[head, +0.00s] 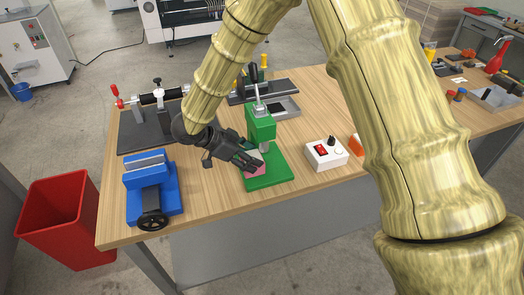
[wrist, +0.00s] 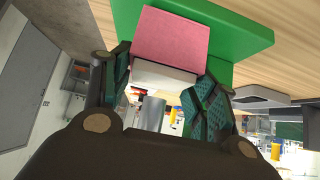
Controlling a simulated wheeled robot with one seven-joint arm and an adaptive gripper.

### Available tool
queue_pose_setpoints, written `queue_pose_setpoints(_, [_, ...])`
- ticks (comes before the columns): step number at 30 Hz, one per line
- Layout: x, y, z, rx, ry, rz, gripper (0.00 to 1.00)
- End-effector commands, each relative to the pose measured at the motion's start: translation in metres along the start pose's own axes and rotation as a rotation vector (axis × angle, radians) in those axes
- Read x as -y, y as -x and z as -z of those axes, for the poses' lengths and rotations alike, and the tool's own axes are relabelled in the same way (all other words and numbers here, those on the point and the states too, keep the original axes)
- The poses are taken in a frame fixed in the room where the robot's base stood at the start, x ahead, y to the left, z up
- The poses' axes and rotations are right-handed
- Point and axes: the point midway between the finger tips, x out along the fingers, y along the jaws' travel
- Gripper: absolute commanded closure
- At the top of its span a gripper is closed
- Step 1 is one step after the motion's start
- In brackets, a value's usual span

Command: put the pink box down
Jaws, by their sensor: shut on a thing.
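The pink box (wrist: 172,38) is held between the fingers of my gripper (wrist: 165,85). In the wrist view its pink face and a pale side show, with a finger on either side of the pale part. In the head view the pink box (head: 256,168) is partly hidden by my gripper (head: 252,162), over the base of the green press (head: 272,176). I cannot tell whether the box touches the green base.
A blue vise (head: 150,185) stands at the left front of the wooden table (head: 215,205). A white control box (head: 326,154) with a red switch is right of the press. A dark fixture (head: 145,130) stands behind the vise. A red bin (head: 65,215) is on the floor.

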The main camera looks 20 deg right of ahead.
Motion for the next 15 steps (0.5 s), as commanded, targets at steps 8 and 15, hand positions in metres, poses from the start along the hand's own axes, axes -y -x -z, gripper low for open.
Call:
queue_pose_setpoints(8, [0.000, -0.011, 0.013, -0.001, 0.000, 0.000, 0.73])
queue_pose_setpoints(15, [0.000, -0.029, 0.032, -0.001, 0.001, 0.001, 0.73])
